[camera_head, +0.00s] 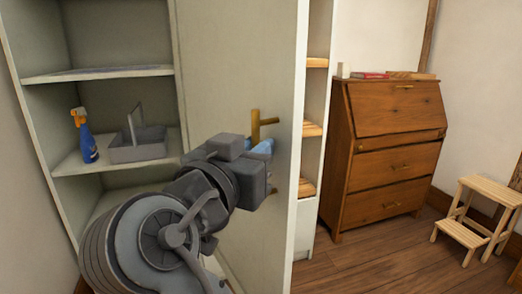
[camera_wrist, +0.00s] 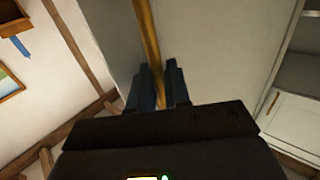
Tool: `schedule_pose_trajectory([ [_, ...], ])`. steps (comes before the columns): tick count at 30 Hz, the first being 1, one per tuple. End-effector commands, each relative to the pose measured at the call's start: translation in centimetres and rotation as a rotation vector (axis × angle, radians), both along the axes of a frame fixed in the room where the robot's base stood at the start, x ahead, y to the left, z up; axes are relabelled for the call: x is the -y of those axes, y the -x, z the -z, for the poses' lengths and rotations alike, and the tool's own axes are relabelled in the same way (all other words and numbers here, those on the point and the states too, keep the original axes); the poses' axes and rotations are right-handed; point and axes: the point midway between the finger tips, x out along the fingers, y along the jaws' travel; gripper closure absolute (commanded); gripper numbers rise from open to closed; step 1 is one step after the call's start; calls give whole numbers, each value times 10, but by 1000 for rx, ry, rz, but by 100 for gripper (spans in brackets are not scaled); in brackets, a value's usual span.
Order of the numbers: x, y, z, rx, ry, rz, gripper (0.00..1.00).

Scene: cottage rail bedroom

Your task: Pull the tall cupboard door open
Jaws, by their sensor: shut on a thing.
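The tall cupboard door (camera_head: 225,70) is a pale grey-green panel. It stands open at an angle, with the shelved cupboard interior (camera_head: 105,30) visible to its left. Its brass handle (camera_head: 255,126) is a bar on the door face towards the near edge; it also shows in the wrist view (camera_wrist: 149,35). My gripper (camera_head: 262,148) is at the handle, its blue fingers partly hidden behind my wrist in the head view. In the wrist view my gripper (camera_wrist: 160,85) has its fingers on both sides of the bar, shut on it. The lower grip area is partly hidden.
Inside the cupboard are a blue spray bottle (camera_head: 87,138) and a grey caddy (camera_head: 138,148) on a shelf (camera_head: 75,165). Right of the door stand narrow shelves (camera_head: 311,129), a wooden bureau (camera_head: 390,158) and a step stool (camera_head: 478,215). Wood floor before the bureau is clear.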

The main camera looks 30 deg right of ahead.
Motion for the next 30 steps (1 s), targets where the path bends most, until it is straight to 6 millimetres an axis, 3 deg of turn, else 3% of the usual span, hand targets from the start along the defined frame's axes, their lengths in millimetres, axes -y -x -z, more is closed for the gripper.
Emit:
schedule_pose_trajectory([
  [4, 0, 0, 1, -2, -1, 0, 100],
  [5, 0, 0, 1, -2, -1, 0, 82],
  [10, 0, 0, 1, -2, -1, 0, 66],
  [20, -4, 2, 0, -1, 1, -2, 66],
  [30, -45, 32, 1, -1, 1, -5, 66],
])
